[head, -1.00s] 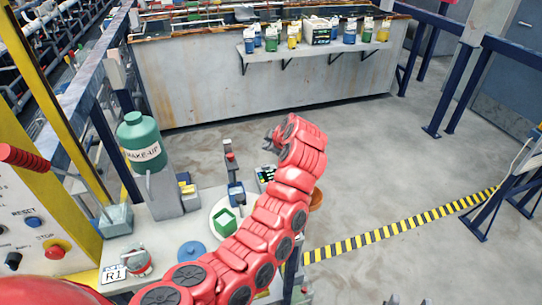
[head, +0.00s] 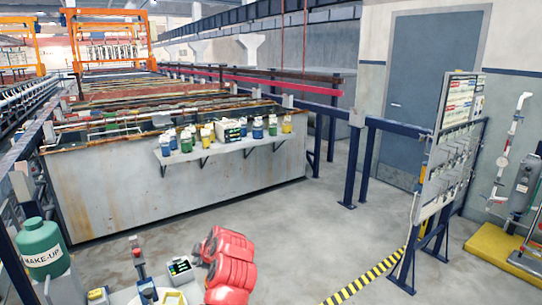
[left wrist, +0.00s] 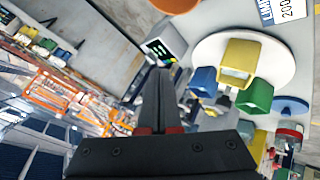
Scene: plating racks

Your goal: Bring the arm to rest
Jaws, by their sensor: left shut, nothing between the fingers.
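My left arm (head: 229,268) is red and segmented and rises from the bottom edge of the head view, bent over the bench end. In the left wrist view my left gripper (left wrist: 157,74) has its two dark fingers together with nothing between them. The fingertips are near a small display box (left wrist: 161,47) in that picture, with no clear contact. My right gripper is not in view.
A green MAKE-UP bottle (head: 40,243) stands at the lower left. A grey tank (head: 110,195) has a shelf (head: 210,151) of several bottles. Blue rails, a panel stand (head: 447,150) and a yellow-black floor stripe (head: 377,277) lie right. The middle floor is clear.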

